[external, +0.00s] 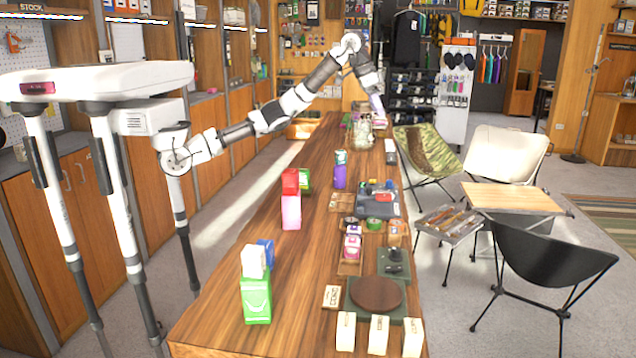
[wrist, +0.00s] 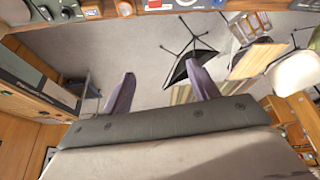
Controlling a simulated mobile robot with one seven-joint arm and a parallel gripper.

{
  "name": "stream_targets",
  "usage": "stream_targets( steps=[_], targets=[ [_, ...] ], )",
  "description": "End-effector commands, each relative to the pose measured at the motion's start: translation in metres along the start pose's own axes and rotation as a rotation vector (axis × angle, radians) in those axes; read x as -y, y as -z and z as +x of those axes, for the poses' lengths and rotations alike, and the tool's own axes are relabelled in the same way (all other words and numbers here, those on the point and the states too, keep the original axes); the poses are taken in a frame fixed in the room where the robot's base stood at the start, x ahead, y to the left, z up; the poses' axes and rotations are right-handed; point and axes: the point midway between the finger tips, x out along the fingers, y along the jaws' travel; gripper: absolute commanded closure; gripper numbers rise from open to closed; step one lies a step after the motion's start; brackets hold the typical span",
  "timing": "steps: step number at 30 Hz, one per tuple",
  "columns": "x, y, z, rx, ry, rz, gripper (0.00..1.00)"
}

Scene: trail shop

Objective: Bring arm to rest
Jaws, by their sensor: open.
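My arm is stretched out over the long wooden table (external: 240,320) in the external view, bent at a high elbow. My gripper (external: 378,108) hangs near the table's far end, close to a glass jar (external: 362,132), and is small there. In the wrist view my gripper (wrist: 160,88) shows two purple-grey fingers spread wide apart. Whether the gripper touches anything near the jar cannot be told.
The table carries boxes such as a green one (external: 256,300) and a pink one (external: 291,211), a purple bottle (external: 340,172) and a round wooden board (external: 376,293). Camp chairs (external: 550,262) and a small folding table (external: 512,198) stand to the right. Wooden cabinets line the left.

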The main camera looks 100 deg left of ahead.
Motion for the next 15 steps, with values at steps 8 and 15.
stream_targets(
  steps=[8,15],
  targets=[
    [-0.058,0.005,-0.004,0.0,-0.018,0.042,0.4],
    [-0.106,0.006,-0.008,0.001,-0.033,0.077,0.4]
  ],
)
